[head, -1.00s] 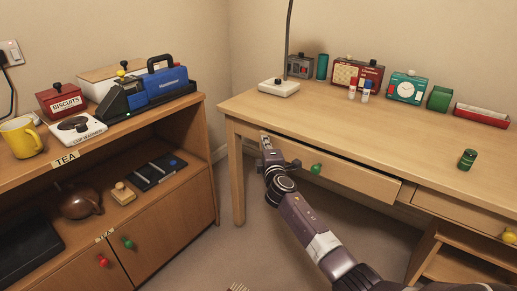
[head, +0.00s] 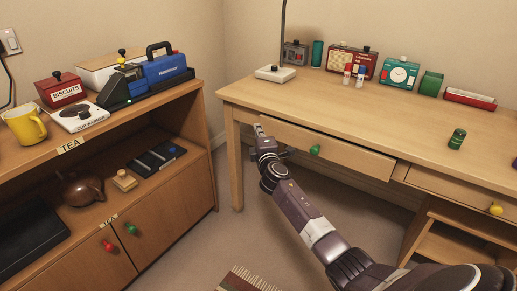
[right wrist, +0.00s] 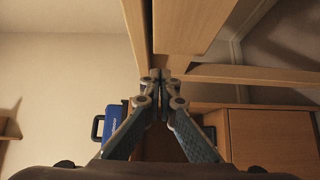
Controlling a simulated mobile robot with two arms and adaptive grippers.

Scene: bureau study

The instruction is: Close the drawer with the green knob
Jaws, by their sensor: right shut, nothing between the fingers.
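The drawer with the green knob (head: 314,150) is in the desk in the head view. Its wooden front (head: 350,157) stands out a little from the desk, with a dark gap along its top edge. My right gripper (head: 259,130) is at the left end of this drawer front, close to the desk's left leg. It is shut and empty. In the right wrist view the closed fingertips (right wrist: 158,75) are just below wooden edges; I cannot tell whether they touch. My left gripper is not in view.
The desk's other drawer has a yellow knob (head: 496,209). A low cabinet (head: 203,145) stands on the left, its doors with red (head: 108,246) and green (head: 131,229) knobs. Bare floor lies between cabinet and desk. A rug (head: 245,282) shows at the bottom.

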